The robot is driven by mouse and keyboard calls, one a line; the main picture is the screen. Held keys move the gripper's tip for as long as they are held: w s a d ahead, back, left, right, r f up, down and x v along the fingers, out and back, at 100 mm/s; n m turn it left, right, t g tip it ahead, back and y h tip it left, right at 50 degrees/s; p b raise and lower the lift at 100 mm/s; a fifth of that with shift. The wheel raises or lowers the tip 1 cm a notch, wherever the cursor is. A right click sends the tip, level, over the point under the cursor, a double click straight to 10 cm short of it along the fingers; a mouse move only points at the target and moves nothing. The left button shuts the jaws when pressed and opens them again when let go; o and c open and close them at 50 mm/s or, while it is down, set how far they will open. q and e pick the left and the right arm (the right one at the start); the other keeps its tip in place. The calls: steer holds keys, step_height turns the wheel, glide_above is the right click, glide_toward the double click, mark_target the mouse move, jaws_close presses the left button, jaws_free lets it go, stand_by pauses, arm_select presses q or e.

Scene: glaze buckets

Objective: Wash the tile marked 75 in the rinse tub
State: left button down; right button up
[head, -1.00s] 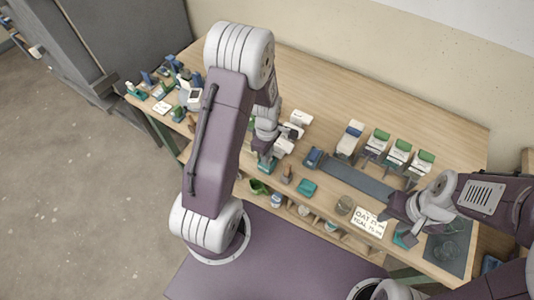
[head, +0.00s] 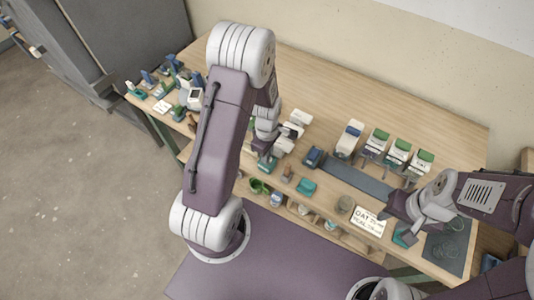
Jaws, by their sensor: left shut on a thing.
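My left gripper (head: 268,153) is low over the front middle of the table, largely hidden by its own arm. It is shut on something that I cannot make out. A small teal thing (head: 266,166) shows right below it. My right gripper (head: 402,206) is at the right front of the table, beside a dark mat (head: 455,245). Its jaws are too small and covered to tell open from shut. I cannot pick out a tile marked 75 or a rinse tub. A white card (head: 370,220) with printed lines lies at the front edge; its text is blurred.
White blocks with green tops (head: 398,150) stand at the back right, behind a long dark strip (head: 358,180). A teal block (head: 306,187) and a blue one (head: 313,157) are in the middle. Small items crowd the left end. The back of the wooden table (head: 330,95) is clear.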

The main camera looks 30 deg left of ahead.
arm_select(q)
steer(key=shift+r, duration=0.3)
steer(key=shift+f, duration=0.4)
steer(key=shift+r+p, duration=0.45)
steer(key=shift+f+b, duration=0.3)
steer(key=shift+f, duration=0.15)
steer(key=shift+r+p, duration=0.45)
steer(key=shift+p, duration=0.05)
steer(key=shift+f+b, duration=0.3)
steer(key=shift+f, duration=0.2)
steer(key=shift+r+p, duration=0.5)
steer(key=shift+f+b, duration=0.3)
steer(key=shift+f, duration=0.2)
steer(key=shift+r+p, duration=0.45)
steer(key=shift+p, duration=0.05)
steer(key=shift+f+b, duration=0.3)
steer(key=shift+f, duration=0.1)
steer(key=shift+r+p, duration=0.45)
steer(key=shift+p, duration=0.05)
steer(key=shift+f+b, duration=0.3)
steer(key=shift+f, duration=0.2)
steer(key=shift+r+p, duration=0.5)
steer(key=shift+f, duration=0.1)
